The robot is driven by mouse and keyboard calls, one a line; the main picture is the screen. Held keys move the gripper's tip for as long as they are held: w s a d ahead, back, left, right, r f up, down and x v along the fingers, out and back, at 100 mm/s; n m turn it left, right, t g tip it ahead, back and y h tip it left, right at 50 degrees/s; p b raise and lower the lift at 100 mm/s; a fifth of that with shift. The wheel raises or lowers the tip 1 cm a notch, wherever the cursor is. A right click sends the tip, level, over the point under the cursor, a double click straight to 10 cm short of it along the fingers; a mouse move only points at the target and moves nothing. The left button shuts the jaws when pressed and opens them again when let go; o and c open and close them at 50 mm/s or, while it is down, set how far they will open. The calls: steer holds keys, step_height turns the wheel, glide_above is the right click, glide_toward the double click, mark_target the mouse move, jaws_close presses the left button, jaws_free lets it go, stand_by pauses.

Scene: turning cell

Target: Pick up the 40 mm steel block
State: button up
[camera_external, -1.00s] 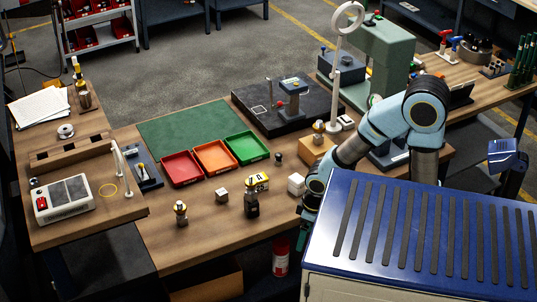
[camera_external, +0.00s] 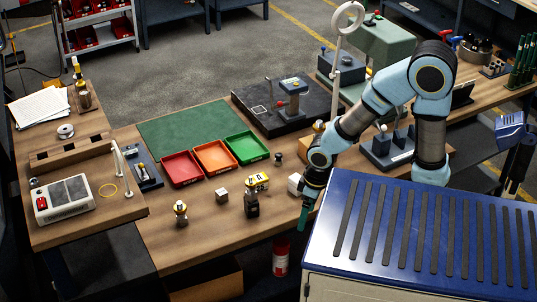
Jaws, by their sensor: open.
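Two pale, metallic-looking blocks stand on the wooden bench. The smaller block (camera_external: 222,196) is in front of the orange tray. The larger block (camera_external: 294,184) is farther right, partly hidden by my gripper and wrist. I cannot read which of them is 40 mm. My gripper (camera_external: 303,222) points down at the bench's front right edge, just in front of the larger block and right of the smaller one. It is open, and I see nothing held in it.
A small metal fixture (camera_external: 181,212) stands to the left. Red (camera_external: 168,179), orange (camera_external: 229,165) and green (camera_external: 262,153) trays lie behind. A blue slatted top (camera_external: 345,245) is close at right.

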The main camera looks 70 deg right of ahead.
steer(key=shift+c, duration=0.2)
steer(key=shift+c, duration=0.6)
